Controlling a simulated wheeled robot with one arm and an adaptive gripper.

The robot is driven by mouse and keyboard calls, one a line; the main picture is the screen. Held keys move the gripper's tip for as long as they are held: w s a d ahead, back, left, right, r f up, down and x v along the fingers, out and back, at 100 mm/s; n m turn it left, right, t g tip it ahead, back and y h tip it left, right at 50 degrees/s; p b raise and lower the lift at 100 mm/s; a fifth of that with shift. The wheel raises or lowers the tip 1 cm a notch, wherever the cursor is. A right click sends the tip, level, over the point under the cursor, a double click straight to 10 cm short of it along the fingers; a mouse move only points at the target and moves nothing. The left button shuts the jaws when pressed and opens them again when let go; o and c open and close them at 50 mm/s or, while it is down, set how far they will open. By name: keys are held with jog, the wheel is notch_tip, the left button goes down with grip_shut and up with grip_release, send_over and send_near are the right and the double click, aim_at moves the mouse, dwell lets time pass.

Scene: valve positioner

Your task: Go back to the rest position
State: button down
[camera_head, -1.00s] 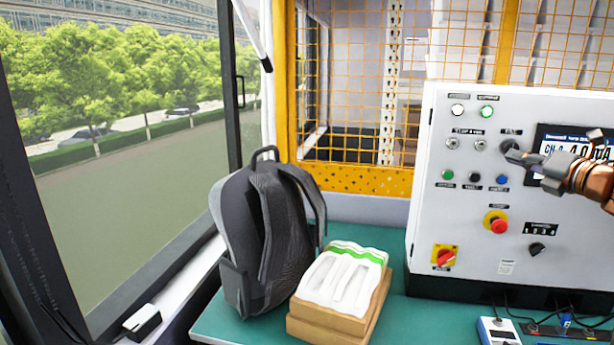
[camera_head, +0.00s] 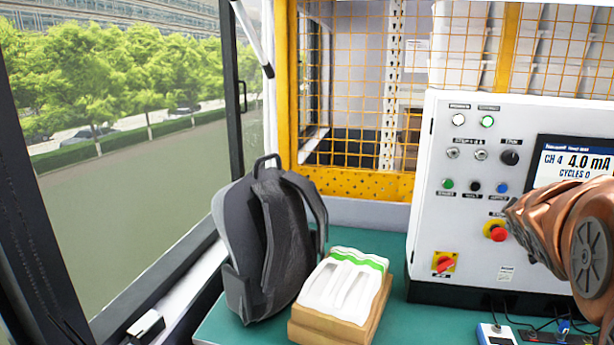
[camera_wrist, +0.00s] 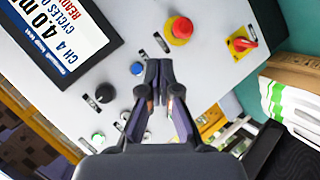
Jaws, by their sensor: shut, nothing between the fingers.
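My gripper (camera_wrist: 158,88) shows in the wrist view with its fingers together and nothing between them. It points toward the white control panel (camera_wrist: 205,45) and stands apart from the knobs as far as I can tell. In the head view my copper-coloured arm covers the lower right of the panel (camera_head: 450,215), and the fingers are not visible there. The panel has a black knob (camera_head: 510,157), a screen (camera_head: 575,165) reading "CH 4 4.0 mA", a red mushroom button (camera_head: 496,232) and a red-and-yellow rotary switch (camera_head: 444,262). The wrist view also shows the mushroom button (camera_wrist: 180,29).
A green table (camera_head: 235,320) carries a dark backpack (camera_head: 265,240) and a cardboard box with white packets (camera_head: 342,290) left of the panel. A small white device (camera_head: 496,335) and cables lie in front of it. A yellow mesh partition (camera_head: 360,185) stands behind.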

jog(key=s+a+f+m+g+y, duration=0.2)
jog(key=s+a+f+g, duration=0.2)
jog(key=s, duration=0.7)
jog(key=s+a+f+m+g+y+p, duration=0.1)
jog(key=s+a+f+g, duration=0.3)
jog(key=s+a+f, duration=0.5)
jog(key=s+a+f+m+g+y, duration=0.3)
jog(key=s+a+f, duration=0.3)
jog(key=s+a, duration=0.7)
jog(key=shift+s+a+f+g+y, duration=0.2)
jog(key=shift+f+g+y, duration=0.1)
jog(key=shift+g+y, duration=0.3)
jog(key=c, duration=1.9)
grip_release()
